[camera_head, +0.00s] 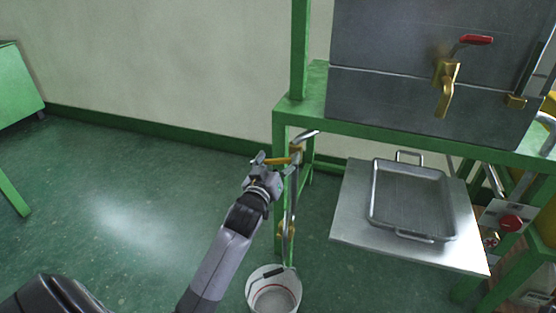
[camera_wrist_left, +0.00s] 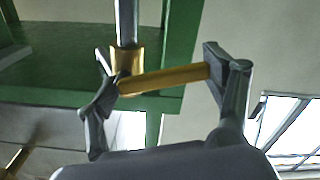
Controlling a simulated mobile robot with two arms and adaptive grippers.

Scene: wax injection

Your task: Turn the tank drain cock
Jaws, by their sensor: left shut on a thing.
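The drain cock's brass-yellow lever (camera_head: 280,160) sticks out sideways from a vertical metal pipe beside the green frame's leg. In the left wrist view the lever (camera_wrist_left: 165,78) lies across between my two fingertips, roughly level, with its brass body (camera_wrist_left: 126,60) on the pipe at the left end. My left gripper (camera_head: 271,165) is shut on the lever; in the wrist view the fingers (camera_wrist_left: 168,80) sit at its two ends. The pipe drops towards a white bucket (camera_head: 272,272) on the floor. My right gripper is not in view.
A grey tank (camera_head: 390,55) stands on the green frame (camera_head: 400,133), with a red-handled brass tap (camera_head: 446,85) on its front. A metal tray (camera_head: 412,200) rests on a shelf plate (camera_head: 350,225) to the right. The green floor at left is clear.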

